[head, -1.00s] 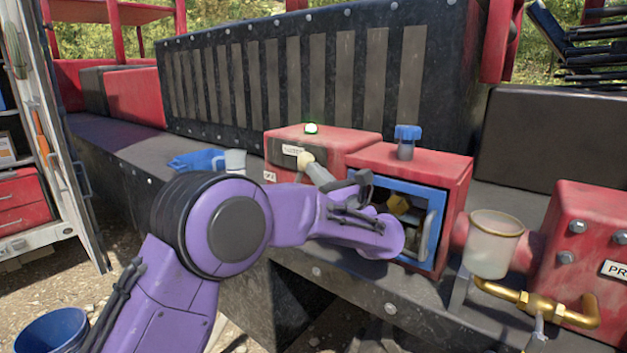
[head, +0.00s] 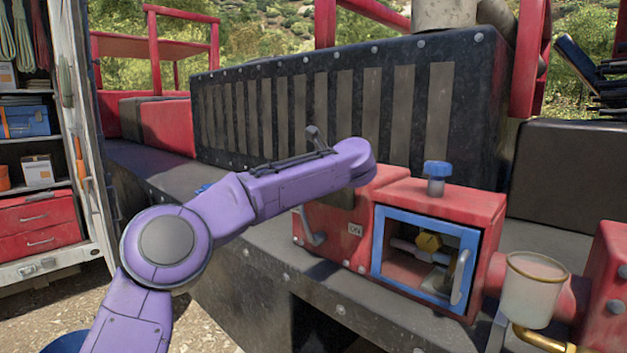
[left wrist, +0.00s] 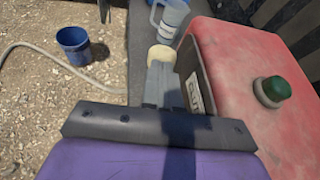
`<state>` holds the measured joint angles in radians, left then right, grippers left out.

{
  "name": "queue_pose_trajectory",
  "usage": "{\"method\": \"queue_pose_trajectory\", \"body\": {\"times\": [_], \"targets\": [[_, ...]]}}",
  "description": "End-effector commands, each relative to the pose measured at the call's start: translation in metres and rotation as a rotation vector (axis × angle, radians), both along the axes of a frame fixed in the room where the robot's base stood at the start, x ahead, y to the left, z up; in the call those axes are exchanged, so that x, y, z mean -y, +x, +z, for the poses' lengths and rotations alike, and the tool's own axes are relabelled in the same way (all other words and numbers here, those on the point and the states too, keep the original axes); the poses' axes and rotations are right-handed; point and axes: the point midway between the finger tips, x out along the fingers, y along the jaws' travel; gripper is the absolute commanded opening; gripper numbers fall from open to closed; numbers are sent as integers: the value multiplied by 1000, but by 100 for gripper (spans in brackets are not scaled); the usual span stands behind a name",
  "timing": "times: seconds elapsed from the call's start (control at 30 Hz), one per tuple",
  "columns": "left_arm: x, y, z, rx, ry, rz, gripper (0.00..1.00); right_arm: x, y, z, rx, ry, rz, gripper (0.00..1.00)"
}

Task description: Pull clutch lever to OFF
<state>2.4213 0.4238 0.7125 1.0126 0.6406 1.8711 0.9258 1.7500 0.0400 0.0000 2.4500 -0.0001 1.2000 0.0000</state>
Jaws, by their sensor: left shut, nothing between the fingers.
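In the head view the red clutch box (head: 385,181) is partly behind my purple left arm. A grey lever (head: 309,230) shows at its front left, below the arm, slanting down to the right; its upper end is hidden. My right gripper is out of view.
A green button (left wrist: 271,91) tops the clutch box. A blue-framed opening (head: 377,245) and a blue knob (head: 437,172) are on the right. A jug (left wrist: 170,18) stands beyond the gripper, and a blue bucket (left wrist: 74,45) on the gravel.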

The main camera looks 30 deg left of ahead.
Motion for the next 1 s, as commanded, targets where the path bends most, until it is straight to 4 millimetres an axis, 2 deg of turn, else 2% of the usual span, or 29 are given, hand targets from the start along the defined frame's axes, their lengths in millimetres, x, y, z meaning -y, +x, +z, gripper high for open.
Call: {"method": "queue_pose_trajectory", "body": {"times": [0.1, 0.4, 0.87, 1.0], "targets": [[-10, 2, 0, -9, -58, 1, 0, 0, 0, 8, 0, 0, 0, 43], [-21, 4, -4, -22, -130, 1, 0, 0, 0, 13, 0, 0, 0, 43], [-23, 3, -6, -23, -137, 3, 0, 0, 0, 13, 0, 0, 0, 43], [-18, 3, -2, -23, -136, 0, 0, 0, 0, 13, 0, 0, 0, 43]]}}
